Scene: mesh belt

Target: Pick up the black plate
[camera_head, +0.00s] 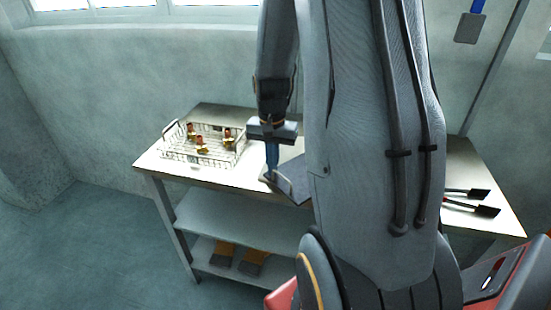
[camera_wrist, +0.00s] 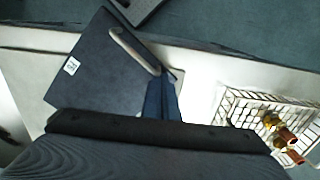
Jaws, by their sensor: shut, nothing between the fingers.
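The black plate (camera_wrist: 85,75) is a flat dark square with a small white label and a pale metal strip along one edge. It lies on the pale table, and in the head view (camera_head: 294,184) my arm hides part of it. My gripper (camera_head: 271,176) points down at the plate's left edge in the head view. In the wrist view its blue fingers (camera_wrist: 163,80) are together, with nothing held, close beside the end of the metal strip. I cannot tell whether the fingertips touch the plate.
Dark brush-like tools (camera_head: 486,211) lie at the right end. Grey and orange items (camera_head: 222,255) sit on the lower shelf.

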